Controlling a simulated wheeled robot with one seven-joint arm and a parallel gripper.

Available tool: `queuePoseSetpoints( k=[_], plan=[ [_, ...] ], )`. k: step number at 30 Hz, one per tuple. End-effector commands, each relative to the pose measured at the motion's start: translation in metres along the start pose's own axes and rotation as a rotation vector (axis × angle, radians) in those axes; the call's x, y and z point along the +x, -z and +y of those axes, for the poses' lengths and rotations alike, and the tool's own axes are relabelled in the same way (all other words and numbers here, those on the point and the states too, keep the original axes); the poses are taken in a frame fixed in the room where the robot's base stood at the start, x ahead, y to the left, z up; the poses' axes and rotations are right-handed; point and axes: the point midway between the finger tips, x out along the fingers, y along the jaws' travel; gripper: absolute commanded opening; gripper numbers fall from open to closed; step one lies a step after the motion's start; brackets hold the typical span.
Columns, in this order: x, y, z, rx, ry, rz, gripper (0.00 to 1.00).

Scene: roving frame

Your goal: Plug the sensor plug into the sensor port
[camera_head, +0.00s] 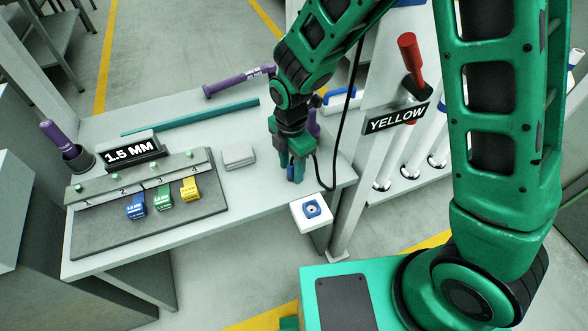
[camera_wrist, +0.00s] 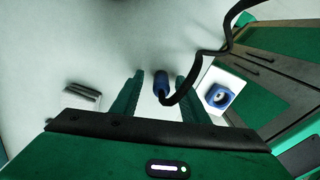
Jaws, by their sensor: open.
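The sensor plug is a small blue cylinder (camera_wrist: 162,83) with a black cable (camera_wrist: 205,54) curving up from it. In the wrist view it sits between the two fingers of my gripper (camera_wrist: 160,78), with a visible gap on each side. In the head view my gripper (camera_head: 291,174) is low over the right end of the table, and a bit of the blue plug shows between its fingers. The sensor port is a blue socket with a dark centre (camera_head: 311,209) on a white block at the table's front right corner. It also shows right of my fingers in the wrist view (camera_wrist: 219,97).
The table (camera_head: 200,240) holds a rack of blue, green and yellow blocks (camera_head: 163,198), a "1.5 MM" sign (camera_head: 131,151), a grey pad (camera_head: 238,156), a teal bar (camera_head: 190,117) and a purple tool (camera_head: 238,82). A "YELLOW" sign (camera_head: 396,119) stands right. The cable loops beside my gripper.

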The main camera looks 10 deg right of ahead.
Motion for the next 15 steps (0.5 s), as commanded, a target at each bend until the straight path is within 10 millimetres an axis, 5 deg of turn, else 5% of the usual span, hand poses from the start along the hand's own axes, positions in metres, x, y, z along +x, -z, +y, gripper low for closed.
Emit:
queuePoseSetpoints(
  k=[2, 7, 15],
  plan=[
    [-0.0002, -0.0002, 0.0000, 0.000, 0.000, 0.000, 0.41],
    [-0.0003, -0.0004, -0.0001, 0.001, 0.000, 0.000, 0.03],
    [-0.0005, -0.0006, 0.0000, 0.001, 0.000, 0.000, 0.00]
  ],
)
